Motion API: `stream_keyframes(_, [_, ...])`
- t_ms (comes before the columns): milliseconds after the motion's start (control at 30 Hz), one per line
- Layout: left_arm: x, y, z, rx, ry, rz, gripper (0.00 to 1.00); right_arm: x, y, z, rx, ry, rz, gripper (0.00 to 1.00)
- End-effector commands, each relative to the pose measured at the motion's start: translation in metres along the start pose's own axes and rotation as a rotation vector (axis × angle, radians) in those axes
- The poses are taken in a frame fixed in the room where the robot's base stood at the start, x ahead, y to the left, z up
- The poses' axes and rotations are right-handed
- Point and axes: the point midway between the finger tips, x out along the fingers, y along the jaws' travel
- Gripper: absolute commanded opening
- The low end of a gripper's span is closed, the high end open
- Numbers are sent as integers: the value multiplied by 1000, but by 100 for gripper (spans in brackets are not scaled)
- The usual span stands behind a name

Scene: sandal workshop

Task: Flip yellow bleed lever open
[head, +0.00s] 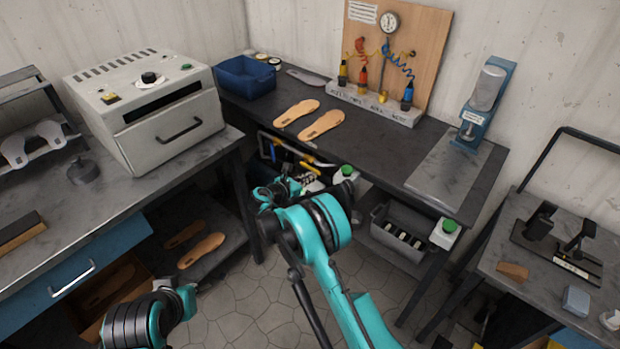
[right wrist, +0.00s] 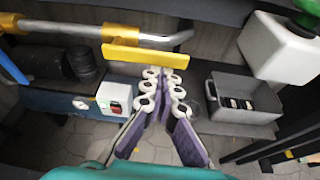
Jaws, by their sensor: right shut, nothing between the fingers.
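The yellow bleed lever (right wrist: 146,57) is a flat bar on a grey metal pipe (right wrist: 70,27) under the back bench. In the right wrist view it lies crosswise just beyond my right fingertips. My right gripper (right wrist: 163,82) is shut and empty, its tips close below the lever; I cannot tell whether they touch it. In the head view my right gripper (head: 285,186) reaches under the bench, partly hidden by my arm, and yellow pipe parts (head: 307,165) show beside it. My left gripper (head: 180,293) is low at the left, its fingers unclear.
A blue unit with a gauge and red switch (right wrist: 115,97) sits left of my right fingers. A grey bin (right wrist: 243,103) and a white container with a green cap (right wrist: 280,48) stand to the right. The bench top (head: 370,145) overhangs this space, with insoles (head: 321,124) on it.

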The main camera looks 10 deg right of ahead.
Motion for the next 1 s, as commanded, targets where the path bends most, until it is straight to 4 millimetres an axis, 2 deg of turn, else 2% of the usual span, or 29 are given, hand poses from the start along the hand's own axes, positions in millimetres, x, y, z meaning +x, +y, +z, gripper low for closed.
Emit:
stream_keyframes(267, [2,0,2,0,0,0,0,3,-1,-5,0,-1,0,0])
stream_keyframes(400, [10,0,8,0,0,0,0,12,-4,-24,1,0,-1,0])
stream_keyframes(500, [6,0,5,0,0,0,0,18,-6,-39,0,0,0,0])
stream_keyframes(600, [-5,0,-4,0,0,0,0,-14,-3,-33,-2,0,4,0])
stream_keyframes(700, [-12,0,-8,0,0,0,0,-36,-3,-32,-1,0,3,0])
stream_keyframes(900, [-19,0,-14,0,0,0,0,-69,-2,-34,-1,0,1,0])
stream_keyframes(1000, [-21,0,-15,0,0,0,0,-77,-3,-35,0,0,-1,0])
